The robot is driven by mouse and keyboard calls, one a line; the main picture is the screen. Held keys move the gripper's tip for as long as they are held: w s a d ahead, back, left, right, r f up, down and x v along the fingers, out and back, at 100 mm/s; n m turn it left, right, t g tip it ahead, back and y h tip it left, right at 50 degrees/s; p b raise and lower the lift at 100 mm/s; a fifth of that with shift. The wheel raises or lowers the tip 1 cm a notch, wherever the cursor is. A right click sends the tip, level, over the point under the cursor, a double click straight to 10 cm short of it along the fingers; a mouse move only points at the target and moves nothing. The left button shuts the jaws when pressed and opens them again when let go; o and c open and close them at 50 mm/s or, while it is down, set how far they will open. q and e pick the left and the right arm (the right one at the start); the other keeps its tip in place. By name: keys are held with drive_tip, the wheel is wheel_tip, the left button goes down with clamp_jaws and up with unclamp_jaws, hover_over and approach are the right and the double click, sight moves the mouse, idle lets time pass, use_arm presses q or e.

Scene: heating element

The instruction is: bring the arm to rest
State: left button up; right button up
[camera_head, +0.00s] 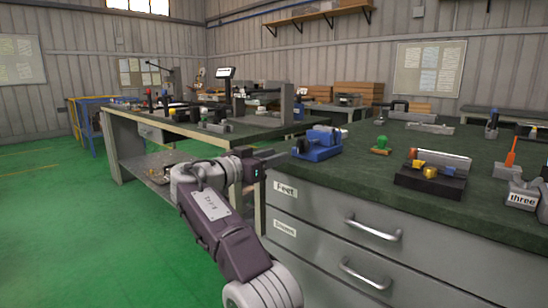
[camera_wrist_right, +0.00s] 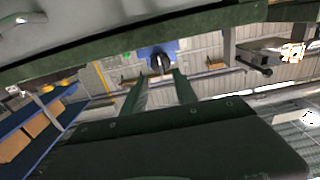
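My right arm reaches up from the bottom of the head view. Its gripper (camera_head: 272,158) is beside the near left corner of the green-topped drawer bench (camera_head: 350,185), close to the drawer front. In the right wrist view the two fingers of this gripper (camera_wrist_right: 162,78) stand apart with an empty gap between them. A blue vise (camera_head: 318,143) sits on that bench corner, just beyond the gripper. A blue object with a dark centre shows past the fingertips in the wrist view (camera_wrist_right: 160,56). My left gripper is not in view.
The bench carries a small green piece (camera_head: 381,146), a dark block with brass parts (camera_head: 432,176) and a part marked "three" (camera_head: 523,198). Drawer handles (camera_head: 374,229) stick out near my arm. A second bench (camera_head: 190,128) stands behind. The green floor (camera_head: 90,220) at left is clear.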

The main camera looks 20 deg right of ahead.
drive_tip(key=s+d+r+m+g+p, duration=0.1)
drive_tip(key=s+d+r+p, duration=0.25)
drive_tip(key=r, duration=0.35)
drive_tip(key=s+a+f+n+g+y+p, duration=0.1)
drive_tip(key=s+f+n+y+p, duration=0.35)
drive_tip(key=f, duration=0.75)
drive_tip(key=s+a+f+n+g+y+p, duration=0.15)
drive_tip(key=s+f+n+y+p, duration=0.3)
drive_tip(key=f, duration=0.75)
drive_tip(key=s+a+f+n+g+y, duration=0.2)
drive_tip(key=s+a+f+y, duration=0.2)
drive_tip(key=s+a+f, duration=0.35)
drive_tip(key=s+a+f+n+g+y, duration=0.1)
drive_tip(key=s+a+f+y, duration=0.25)
drive_tip(key=s+f, duration=0.65)
wheel_tip(320, 180, up, 39)
drive_tip(key=n+p, duration=0.2)
drive_tip(key=p, duration=3.5)
drive_tip(key=shift+w+a+t, duration=0.45)
